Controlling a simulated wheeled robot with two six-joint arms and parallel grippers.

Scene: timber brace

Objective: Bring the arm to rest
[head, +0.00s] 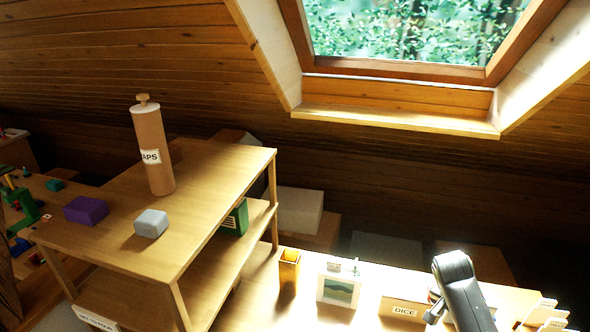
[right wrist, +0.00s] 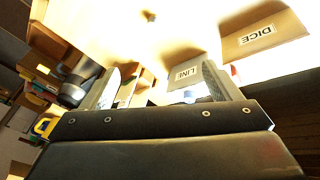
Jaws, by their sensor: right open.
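My right gripper (right wrist: 162,82) shows in the right wrist view with its two pale fingers spread apart. Nothing is held between the fingers. Beyond them are a box labelled LINE (right wrist: 186,74) and a box labelled DICE (right wrist: 262,36). In the head view a dark link of my arm (head: 462,290) rises at the lower right, beside the DICE box (head: 405,308); its gripper cannot be made out there. My left gripper is in neither view.
A wooden shelf unit (head: 215,165) at the left bears a capped cylinder (head: 152,150), a purple block (head: 86,210) and a grey block (head: 151,223). An orange open holder (head: 289,270) and a picture card (head: 338,289) stand on the lit bench. A sloped window is above.

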